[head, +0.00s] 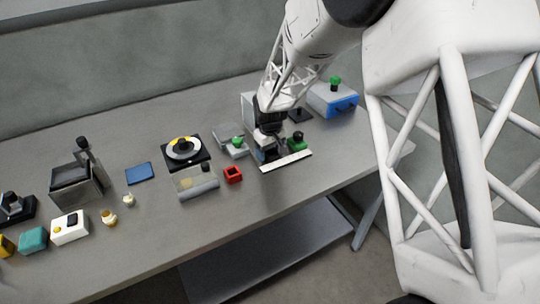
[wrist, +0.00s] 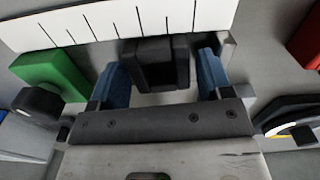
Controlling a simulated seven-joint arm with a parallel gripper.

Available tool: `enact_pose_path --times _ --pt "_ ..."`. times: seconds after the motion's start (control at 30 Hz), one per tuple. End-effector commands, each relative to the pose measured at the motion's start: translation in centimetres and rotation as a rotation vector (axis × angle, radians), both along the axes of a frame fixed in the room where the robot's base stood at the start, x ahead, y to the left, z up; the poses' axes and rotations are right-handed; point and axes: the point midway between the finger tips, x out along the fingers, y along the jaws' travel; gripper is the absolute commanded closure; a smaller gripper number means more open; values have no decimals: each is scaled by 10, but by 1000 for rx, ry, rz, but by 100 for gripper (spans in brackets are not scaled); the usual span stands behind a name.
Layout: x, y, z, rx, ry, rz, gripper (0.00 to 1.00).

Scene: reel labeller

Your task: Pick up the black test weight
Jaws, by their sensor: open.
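The black test weight, a dark blocky piece (wrist: 162,62), sits between the two blue fingers of my gripper (wrist: 160,75) in the wrist view. The fingers are open, one on each side, with a narrow gap showing on both sides. In the head view my gripper (head: 268,152) is down low over the table, just behind a white strip with black marks (head: 285,162). The weight is hard to tell apart from the dark gripper there. The strip also shows along the top of the wrist view (wrist: 120,22).
A green block (wrist: 50,75) with a black knob stands close beside the left finger. A red open box (head: 232,174), grey box with green knob (head: 231,133) and blue box (head: 341,103) stand nearby. A reel (head: 184,148) lies further left. The table front is clear.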

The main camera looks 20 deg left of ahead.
Motion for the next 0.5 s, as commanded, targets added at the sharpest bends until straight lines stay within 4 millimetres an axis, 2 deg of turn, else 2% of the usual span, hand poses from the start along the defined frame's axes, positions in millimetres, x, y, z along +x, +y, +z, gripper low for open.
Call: enact_pose_path --times 0.27,0.37,0.5 --pt "0 0 0 0 0 0 28" --pt "0 0 0 0 0 0 40" --pt "0 0 0 0 0 0 61"
